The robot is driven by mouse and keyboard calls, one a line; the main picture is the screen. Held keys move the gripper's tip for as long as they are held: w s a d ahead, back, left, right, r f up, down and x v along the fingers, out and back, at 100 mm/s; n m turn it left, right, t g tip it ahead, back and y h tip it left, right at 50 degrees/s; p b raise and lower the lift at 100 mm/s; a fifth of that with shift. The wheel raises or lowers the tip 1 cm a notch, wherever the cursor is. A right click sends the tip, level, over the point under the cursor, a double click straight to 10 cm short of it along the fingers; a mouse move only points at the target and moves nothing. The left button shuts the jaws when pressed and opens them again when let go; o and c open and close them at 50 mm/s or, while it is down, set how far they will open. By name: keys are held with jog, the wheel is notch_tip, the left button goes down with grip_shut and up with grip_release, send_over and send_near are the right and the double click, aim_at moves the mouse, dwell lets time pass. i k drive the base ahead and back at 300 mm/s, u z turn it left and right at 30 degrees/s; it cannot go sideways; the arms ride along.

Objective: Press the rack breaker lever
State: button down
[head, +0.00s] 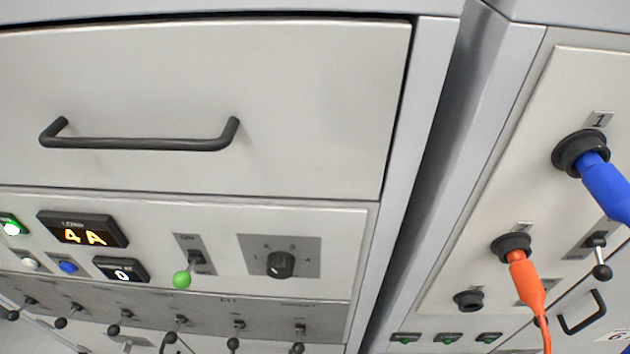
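A toggle lever with a green ball tip (181,280) sticks out of a small grey plate on the front panel, left of centre in the head view. The plate reads ON at its top; the lower word is partly hidden by the lever. The lever points down and toward me. Another lever with a black ball tip (601,271) sits on the right panel and also points down. No label reading "breaker" is legible, so I cannot tell from print which lever is the rack breaker. My gripper is not in view.
A drawer with a dark bar handle (140,140) is above. A rotary knob (280,264), a 4A display (82,232) and a row of small black-tipped levers (239,326) surround the green lever. Blue (605,185) and orange (525,280) plugs jut out at right.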

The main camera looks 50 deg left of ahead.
aim_at(61, 323)
jog(key=z, duration=0.05)
jog(key=k, duration=0.5)
jog(key=z, duration=1.25)
jog(key=i, duration=0.8)
jog(key=u, duration=4.75)
jog(key=i, duration=0.5)
jog(key=z, duration=0.05)
